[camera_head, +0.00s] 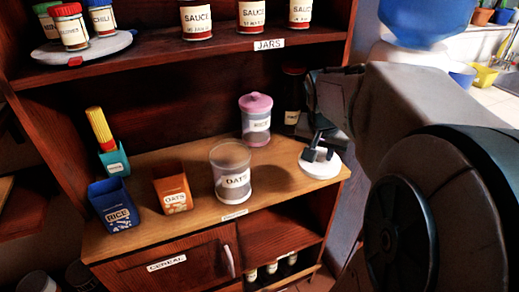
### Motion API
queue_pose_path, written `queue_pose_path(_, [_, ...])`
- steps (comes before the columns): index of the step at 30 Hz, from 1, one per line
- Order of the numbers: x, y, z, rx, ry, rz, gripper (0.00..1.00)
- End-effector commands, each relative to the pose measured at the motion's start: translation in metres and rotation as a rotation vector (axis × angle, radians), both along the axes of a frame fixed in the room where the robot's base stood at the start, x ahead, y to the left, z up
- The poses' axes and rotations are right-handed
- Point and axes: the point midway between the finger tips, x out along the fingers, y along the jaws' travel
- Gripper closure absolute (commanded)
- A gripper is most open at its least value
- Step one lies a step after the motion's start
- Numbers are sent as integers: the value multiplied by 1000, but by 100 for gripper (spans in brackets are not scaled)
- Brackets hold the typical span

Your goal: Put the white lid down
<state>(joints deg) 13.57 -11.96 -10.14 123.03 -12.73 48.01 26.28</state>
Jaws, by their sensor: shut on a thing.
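The white lid (321,165) is a round disc with a raised knob, at the right end of the wooden counter. My gripper (319,150) points down at it from above, its dark fingers closed around the knob. The lid is very near or on the counter surface; I cannot tell whether it touches. The glass oats jar (232,174) stands to the left of the lid, with an uncovered top.
A jar with a pink lid (256,118) stands behind the oats jar, and a dark bottle (292,98) stands near my arm. An orange oats box (173,188), a blue rice box (113,205) and a teal holder (115,161) stand left. The counter's front edge is close to the lid.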

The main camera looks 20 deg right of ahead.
Motion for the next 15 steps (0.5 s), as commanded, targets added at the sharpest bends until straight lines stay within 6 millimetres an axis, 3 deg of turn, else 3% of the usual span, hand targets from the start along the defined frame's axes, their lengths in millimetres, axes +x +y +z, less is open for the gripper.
queue_pose_path(9, [65,39,-46,1,4,13,94])
queue_pose_path(15, [87,49,-60,0,2,9,94])
